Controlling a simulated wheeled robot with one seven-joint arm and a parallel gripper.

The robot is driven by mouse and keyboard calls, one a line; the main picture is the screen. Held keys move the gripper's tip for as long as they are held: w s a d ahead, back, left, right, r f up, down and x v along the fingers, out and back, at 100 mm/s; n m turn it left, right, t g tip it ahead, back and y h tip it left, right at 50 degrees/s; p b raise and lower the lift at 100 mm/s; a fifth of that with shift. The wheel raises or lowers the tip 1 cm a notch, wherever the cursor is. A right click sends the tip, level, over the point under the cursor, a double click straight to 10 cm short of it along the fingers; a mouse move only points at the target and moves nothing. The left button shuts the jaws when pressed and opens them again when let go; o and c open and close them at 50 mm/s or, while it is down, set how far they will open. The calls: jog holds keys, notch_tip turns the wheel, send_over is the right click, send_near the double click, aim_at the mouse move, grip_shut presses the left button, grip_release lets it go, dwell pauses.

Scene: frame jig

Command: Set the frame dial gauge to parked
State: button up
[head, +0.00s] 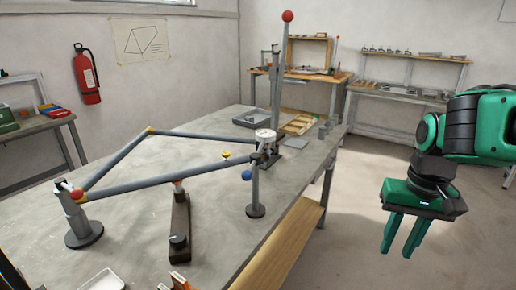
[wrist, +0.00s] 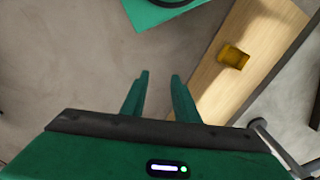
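The frame jig of grey tubes (head: 180,177) stands on the grey table (head: 128,221). The dial gauge (head: 265,136), with a white round face, sits at the frame's right end, by the upright post. I cannot read its setting. A blue ball (head: 247,175) hangs just below it, and a yellow knob (head: 226,155) sits on the lower tube. My gripper (head: 399,248) is to the right of the table, clear of the jig, fingers pointing down, open and empty. In the wrist view my gripper (wrist: 158,82) shows a gap between its two fingers, over the floor.
A tall grey lever with a red ball (head: 288,16) rises behind the gauge. A grey tray (head: 258,117) and small parts lie at the table's far end. A wooden lower shelf (head: 283,252) juts below the table edge; a yellow block (wrist: 234,57) lies on wood in the wrist view.

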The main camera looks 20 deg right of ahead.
jog(key=w+a+r, duration=0.3)
jog(key=w+r, duration=0.1)
jog(key=w, duration=0.3)
jog(key=w+a+r, duration=0.4)
jog(key=w, duration=0.3)
jog(key=y, duration=0.2)
send_near(250, 169)
jog(key=shift+n+t, duration=0.3)
jog(key=shift+t, duration=0.1)
jog(key=x, duration=0.8)
jog(key=shift+s+a+f, duration=0.15)
jog(key=shift+s, duration=0.15)
jog(key=shift+c, duration=0.4)
grip_shut()
